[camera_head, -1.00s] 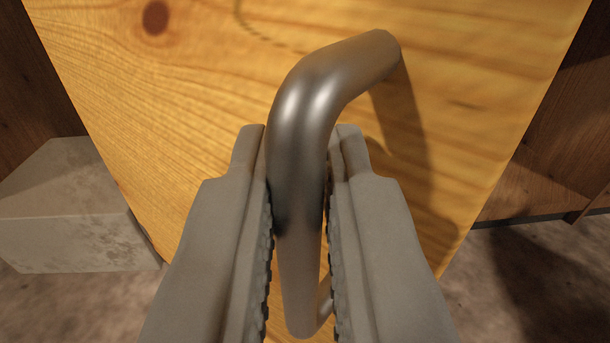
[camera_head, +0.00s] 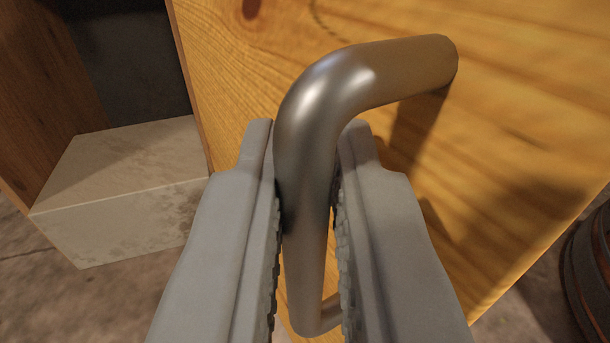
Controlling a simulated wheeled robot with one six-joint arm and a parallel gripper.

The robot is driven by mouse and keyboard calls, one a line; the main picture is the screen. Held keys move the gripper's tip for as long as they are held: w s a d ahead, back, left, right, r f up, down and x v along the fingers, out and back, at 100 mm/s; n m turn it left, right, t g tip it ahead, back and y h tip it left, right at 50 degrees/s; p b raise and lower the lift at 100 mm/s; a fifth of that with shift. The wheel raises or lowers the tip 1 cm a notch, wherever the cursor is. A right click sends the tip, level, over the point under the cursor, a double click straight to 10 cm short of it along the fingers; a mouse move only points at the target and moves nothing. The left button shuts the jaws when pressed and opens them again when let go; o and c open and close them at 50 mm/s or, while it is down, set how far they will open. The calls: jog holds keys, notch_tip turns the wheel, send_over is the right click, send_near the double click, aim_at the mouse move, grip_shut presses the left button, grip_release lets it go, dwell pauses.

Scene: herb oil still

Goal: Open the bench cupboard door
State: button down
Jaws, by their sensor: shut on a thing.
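The cupboard door (camera_head: 500,150) is a light yellow wooden panel with a dark knot, filling the middle and right of the view. It stands ajar, swung out at an angle, with the cupboard's dark inside (camera_head: 130,60) showing to its left. A metal bar handle (camera_head: 312,130) juts from the door towards me. My gripper (camera_head: 305,150) is shut on the upright part of the handle, one ridged finger on each side. The door's hinge is not in view.
A pale stone-like block (camera_head: 125,180) sits at the cupboard's opening on the left. A dark wooden side wall (camera_head: 45,90) stands at the far left. A barrel-like thing (camera_head: 592,265) stands at the right edge, beside the door. The grey floor shows at bottom left.

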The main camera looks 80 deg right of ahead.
jog(key=shift+w+a, duration=0.15)
jog(key=shift+w, duration=0.15)
jog(key=c, duration=1.8)
grip_release()
jog(key=shift+c, duration=0.2)
jog(key=a, duration=1.7)
jog(key=shift+s, duration=0.45)
jog(key=shift+r, duration=0.1)
